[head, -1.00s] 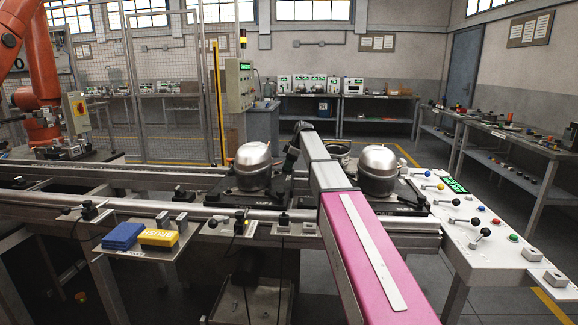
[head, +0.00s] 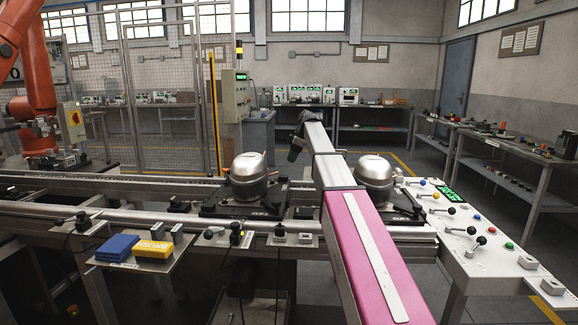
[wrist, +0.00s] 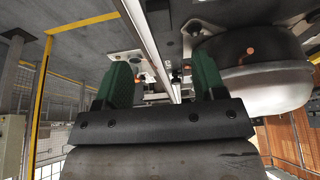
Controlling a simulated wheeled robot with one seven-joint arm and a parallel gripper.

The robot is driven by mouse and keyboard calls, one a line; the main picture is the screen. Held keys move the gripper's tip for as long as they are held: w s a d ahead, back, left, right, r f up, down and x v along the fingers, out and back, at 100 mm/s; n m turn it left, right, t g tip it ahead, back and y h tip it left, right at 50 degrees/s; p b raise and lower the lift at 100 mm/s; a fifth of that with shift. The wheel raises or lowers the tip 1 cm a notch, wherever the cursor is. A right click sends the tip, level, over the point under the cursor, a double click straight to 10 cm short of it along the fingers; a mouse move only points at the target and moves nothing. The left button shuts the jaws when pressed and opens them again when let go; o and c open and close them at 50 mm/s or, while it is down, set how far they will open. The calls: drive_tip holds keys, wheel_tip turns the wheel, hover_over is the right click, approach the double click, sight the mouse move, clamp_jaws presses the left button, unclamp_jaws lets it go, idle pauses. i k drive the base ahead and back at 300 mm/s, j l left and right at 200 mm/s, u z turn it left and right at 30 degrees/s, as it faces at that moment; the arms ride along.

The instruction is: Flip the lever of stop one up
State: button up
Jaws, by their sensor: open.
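Small black-knobbed stop fittings sit along the conveyor's front rail in the head view: one at the left (head: 82,222), one near the middle (head: 235,232) and one beside it (head: 280,232). I cannot tell which is stop one, nor whether its lever is up or down. My gripper (head: 298,147) is past the front rail, over the conveyor between two compressors. In the wrist view my gripper (wrist: 160,78) has two green fingers set wide apart, with nothing between them. A rail and small fittings (wrist: 187,28) show beyond the fingers.
One compressor (head: 248,177) stands on a black pallet left of my arm, another (head: 374,170) stands right. A compressor (wrist: 262,65) looms close at right in the wrist view. A control panel (head: 490,258) with levers and buttons is at right. Blue and yellow blocks (head: 153,244) lie on a front shelf.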

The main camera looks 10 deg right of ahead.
sight(480, 240)
drive_tip(key=k+l, duration=0.1)
drive_tip(key=k, duration=1.4)
